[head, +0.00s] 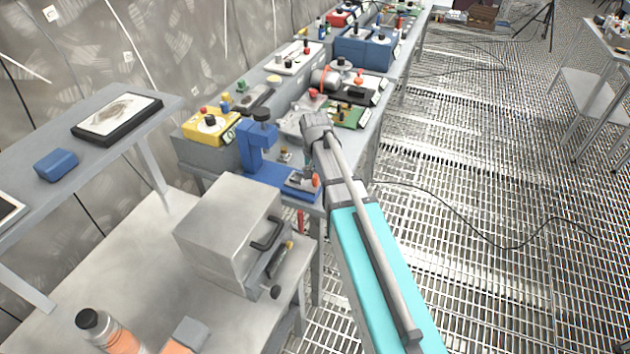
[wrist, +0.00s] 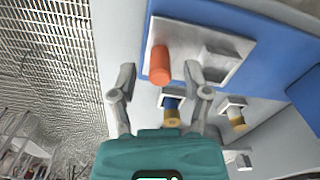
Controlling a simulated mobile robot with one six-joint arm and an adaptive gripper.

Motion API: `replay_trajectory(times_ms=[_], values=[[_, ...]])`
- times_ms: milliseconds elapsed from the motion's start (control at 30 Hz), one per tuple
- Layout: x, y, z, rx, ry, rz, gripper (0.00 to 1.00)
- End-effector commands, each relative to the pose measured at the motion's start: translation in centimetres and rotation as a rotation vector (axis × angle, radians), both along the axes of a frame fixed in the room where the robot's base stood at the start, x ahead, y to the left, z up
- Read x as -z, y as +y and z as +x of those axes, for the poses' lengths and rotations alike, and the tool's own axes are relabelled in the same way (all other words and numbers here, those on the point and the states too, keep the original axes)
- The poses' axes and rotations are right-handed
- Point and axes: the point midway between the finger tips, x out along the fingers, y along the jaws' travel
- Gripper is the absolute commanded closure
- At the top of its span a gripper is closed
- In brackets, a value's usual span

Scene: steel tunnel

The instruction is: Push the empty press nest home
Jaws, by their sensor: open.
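The blue press (head: 258,140) stands on the bench with a blue base running toward the aisle. Its grey nest plate (head: 300,184) sits out at the aisle end of the base, away from the column. In the wrist view the nest plate (wrist: 190,33) shows a grey raised block and an orange knob (wrist: 160,63). I see no part on the plate. My gripper (wrist: 160,72) is open, its two fingers on either side of the orange knob, with clear gaps. In the head view my arm hides most of the gripper.
A grey box with a black handle (head: 230,232) stands on the near bench. A yellow control box (head: 211,127) is behind the press. Small brass-tipped parts (wrist: 171,117) lie near the gripper in the wrist view. The grated floor (head: 480,190) is open at right, crossed by a cable.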

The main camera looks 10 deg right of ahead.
Motion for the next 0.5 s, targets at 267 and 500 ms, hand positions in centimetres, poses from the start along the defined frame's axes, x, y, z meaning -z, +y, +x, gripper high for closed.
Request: replay_trajectory(times_ms=[267, 500], values=[[0.47, 0.03, 0.0, 0.0, 0.0, 0.0, 0.38], [0.44, 0.04, 0.0, -0.001, 0.0, 0.0, 0.42]])
